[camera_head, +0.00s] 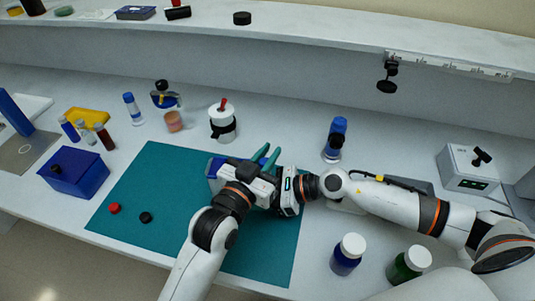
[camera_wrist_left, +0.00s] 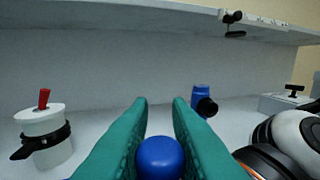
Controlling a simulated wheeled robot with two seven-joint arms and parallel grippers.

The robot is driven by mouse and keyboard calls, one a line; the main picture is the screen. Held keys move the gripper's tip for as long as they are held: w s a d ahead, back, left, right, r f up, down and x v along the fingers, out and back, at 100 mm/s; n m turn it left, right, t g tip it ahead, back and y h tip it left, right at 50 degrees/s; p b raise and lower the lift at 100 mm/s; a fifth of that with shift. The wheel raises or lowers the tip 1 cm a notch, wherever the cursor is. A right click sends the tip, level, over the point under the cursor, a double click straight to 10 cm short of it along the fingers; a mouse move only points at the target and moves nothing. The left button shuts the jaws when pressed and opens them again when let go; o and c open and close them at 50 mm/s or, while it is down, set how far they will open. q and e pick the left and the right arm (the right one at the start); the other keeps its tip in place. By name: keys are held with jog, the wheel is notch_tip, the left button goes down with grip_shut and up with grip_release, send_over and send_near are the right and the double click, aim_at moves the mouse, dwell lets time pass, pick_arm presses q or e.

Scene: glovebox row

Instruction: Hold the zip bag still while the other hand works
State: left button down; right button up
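No zip bag can be made out clearly; a blue and white object (camera_head: 213,166) shows partly behind my left gripper, and I cannot tell what it is. My left gripper (camera_head: 267,155) is over the far part of the teal mat (camera_head: 150,180), its two teal fingers apart and pointing to the back wall. In the left wrist view a round blue thing (camera_wrist_left: 160,157) sits low between these fingers (camera_wrist_left: 160,102); I cannot tell whether they touch it. My right gripper (camera_head: 287,195) comes in from the right, close against the left one; its fingers are hidden.
A white canister with a red handle (camera_head: 222,122) stands behind the mat. A blue bottle-like item (camera_head: 335,140) stands behind my right arm. A blue box (camera_head: 75,172) is at left. Blue (camera_head: 347,254) and green (camera_head: 408,264) white-capped bottles stand front right. Red and black caps (camera_head: 114,208) lie on the mat.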

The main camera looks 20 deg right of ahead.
pick_arm(q)
jog(key=w+a, duration=0.5)
jog(key=a, duration=0.5)
jog(key=shift+a, duration=0.2)
pick_arm(e)
jog(key=shift+d, duration=0.1)
pick_arm(q)
jog(key=c, duration=1.4)
grip_release()
jog(key=shift+o, duration=0.2)
jog(key=shift+s, duration=0.1)
pick_arm(e)
jog(key=shift+f, duration=0.1)
pick_arm(q)
jog(key=v, duration=1.2)
pick_arm(e)
jog(key=shift+s, duration=0.1)
jog(key=o, duration=1.6)
